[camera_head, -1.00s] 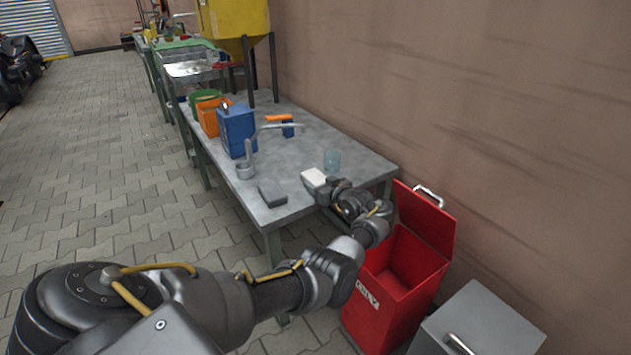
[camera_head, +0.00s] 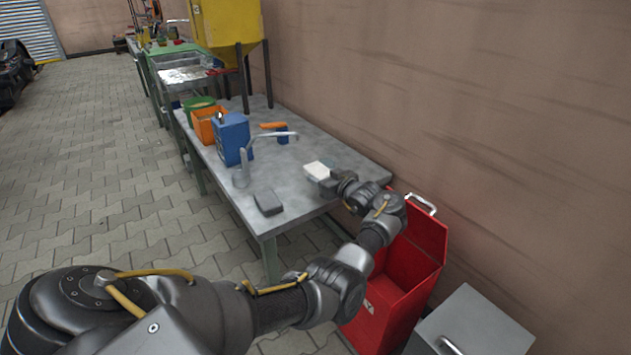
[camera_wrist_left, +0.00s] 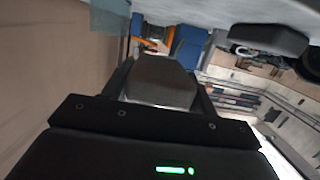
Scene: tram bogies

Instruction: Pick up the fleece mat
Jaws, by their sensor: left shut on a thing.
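The fleece mat (camera_head: 316,170) is a small pale, flat block at the right end of the grey workbench (camera_head: 290,205). My left gripper (camera_head: 328,181) is shut on its near side. In the left wrist view the mat (camera_wrist_left: 160,80) looks dark grey, in shadow between the two fingers. It appears a little above the bench top, though the gap under it is hard to see. My right gripper is not in view.
A dark grey block (camera_head: 268,202) lies near the bench's front edge. A blue container (camera_head: 232,138), an orange bin (camera_head: 207,124) and a metal ladle-like tool (camera_head: 243,165) stand farther left. An open red bin (camera_head: 395,285) and a grey box (camera_head: 478,325) stand right of the bench.

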